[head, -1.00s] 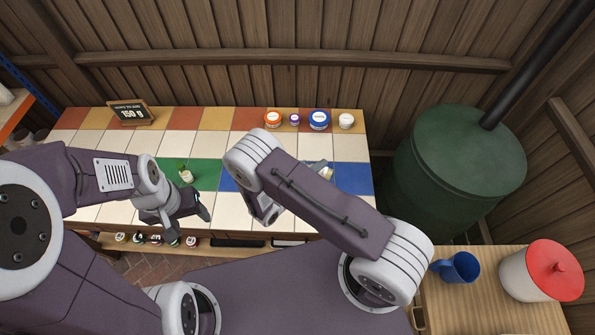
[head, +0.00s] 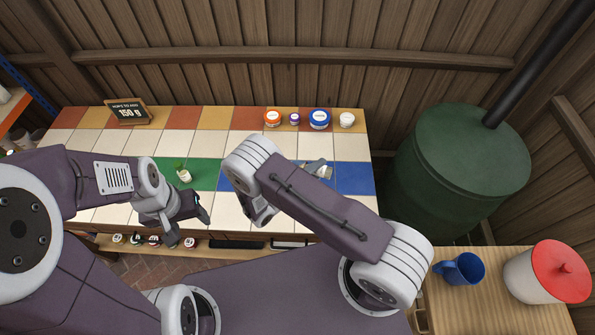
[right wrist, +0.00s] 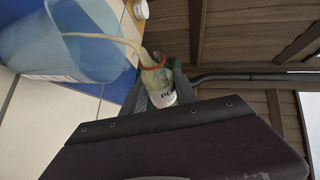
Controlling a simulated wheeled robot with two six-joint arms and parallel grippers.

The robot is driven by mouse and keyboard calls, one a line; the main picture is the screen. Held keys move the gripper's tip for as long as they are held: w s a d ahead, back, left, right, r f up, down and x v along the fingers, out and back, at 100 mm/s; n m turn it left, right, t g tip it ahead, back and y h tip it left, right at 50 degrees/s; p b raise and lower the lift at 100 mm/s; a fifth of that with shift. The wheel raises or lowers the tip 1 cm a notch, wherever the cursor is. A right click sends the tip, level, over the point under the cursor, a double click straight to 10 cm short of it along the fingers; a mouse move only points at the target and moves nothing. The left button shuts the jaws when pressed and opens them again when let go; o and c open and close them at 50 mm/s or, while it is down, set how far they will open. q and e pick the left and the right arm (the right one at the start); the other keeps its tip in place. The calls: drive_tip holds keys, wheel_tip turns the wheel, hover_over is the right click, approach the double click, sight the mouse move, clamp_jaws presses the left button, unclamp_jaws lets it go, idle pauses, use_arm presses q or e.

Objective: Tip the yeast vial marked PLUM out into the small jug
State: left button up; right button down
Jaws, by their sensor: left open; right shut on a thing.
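The vial (right wrist: 160,88), a clear glass with an orange rim and a label of which only "PL" reads, is tipped over in the right wrist view. My right gripper (right wrist: 160,95) is shut on it. A pale stream runs from its mouth into the clear small jug (right wrist: 75,45), which stands over blue and white tiles. The vial's mouth is apart from the jug. In the head view my right arm hides most of the jug and vial. My left gripper (head: 188,226) is open and empty near the table's front edge.
A small pot with green leaves (head: 184,175) stands on the green tiles. Orange (head: 272,118), purple, blue (head: 319,119) and white jars line the back, with a "150 g" sign (head: 129,112) at left. A blue mug (head: 460,268) and red-lidded canister (head: 545,272) stand at right.

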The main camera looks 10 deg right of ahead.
drive_tip(key=shift+s+d+f+h+b, duration=0.15)
drive_tip(key=shift+s+h+b, duration=0.05)
drive_tip(key=shift+h+b, duration=0.1)
drive_tip(key=shift+f+n+b, duration=0.1)
drive_tip(key=shift+n+b, duration=0.2)
drive_tip(key=shift+n, duration=0.1)
drive_tip(key=shift+r+n+h, duration=0.25)
drive_tip(key=shift+n+h, duration=0.05)
drive_tip(key=shift+n, duration=0.1)
idle(0.5)
